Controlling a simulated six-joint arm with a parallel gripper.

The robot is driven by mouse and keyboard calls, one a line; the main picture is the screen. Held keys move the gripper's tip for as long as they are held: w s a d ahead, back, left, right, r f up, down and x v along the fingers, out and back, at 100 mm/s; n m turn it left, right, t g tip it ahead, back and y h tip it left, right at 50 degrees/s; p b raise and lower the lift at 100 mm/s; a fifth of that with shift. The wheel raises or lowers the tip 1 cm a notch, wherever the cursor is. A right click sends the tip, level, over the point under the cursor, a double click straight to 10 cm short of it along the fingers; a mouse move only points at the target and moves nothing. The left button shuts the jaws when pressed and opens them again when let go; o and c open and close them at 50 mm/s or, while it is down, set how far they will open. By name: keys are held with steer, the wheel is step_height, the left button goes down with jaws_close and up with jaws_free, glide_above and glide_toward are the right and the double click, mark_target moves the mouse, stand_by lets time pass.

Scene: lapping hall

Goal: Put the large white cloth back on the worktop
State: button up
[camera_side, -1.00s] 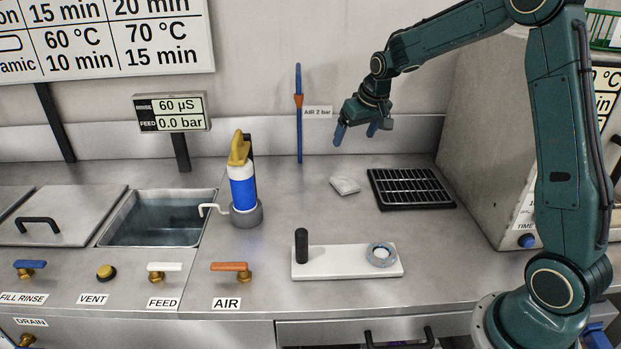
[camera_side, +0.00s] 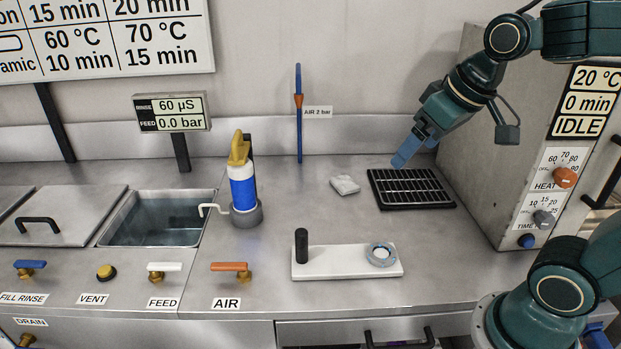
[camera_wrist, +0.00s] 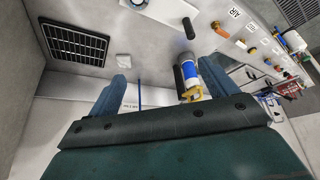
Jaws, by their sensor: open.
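A small folded white cloth (camera_side: 344,185) lies on the steel worktop (camera_side: 300,205), just left of a black rack. It also shows as a pale patch in the wrist view (camera_wrist: 123,61). I cannot tell whether it is the large one, and no other white cloth is clear to me. My gripper (camera_side: 405,157) is in the air near the back left part of the rack, to the right of the cloth. In the wrist view my gripper (camera_wrist: 164,80) has its two blue fingers wide apart, with nothing held between them.
The black rack (camera_side: 410,188) looks empty. A grey oven-like cabinet (camera_side: 480,140) stands close on the right. A blue and white bottle (camera_side: 243,188) stands beside an open water basin (camera_side: 155,220). A white plate (camera_side: 335,270) with a black peg and a ring lies in front.

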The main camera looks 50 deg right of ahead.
steer(key=s+a+f, duration=0.2)
steer(key=s, duration=0.6)
steer(key=shift+n, duration=0.4)
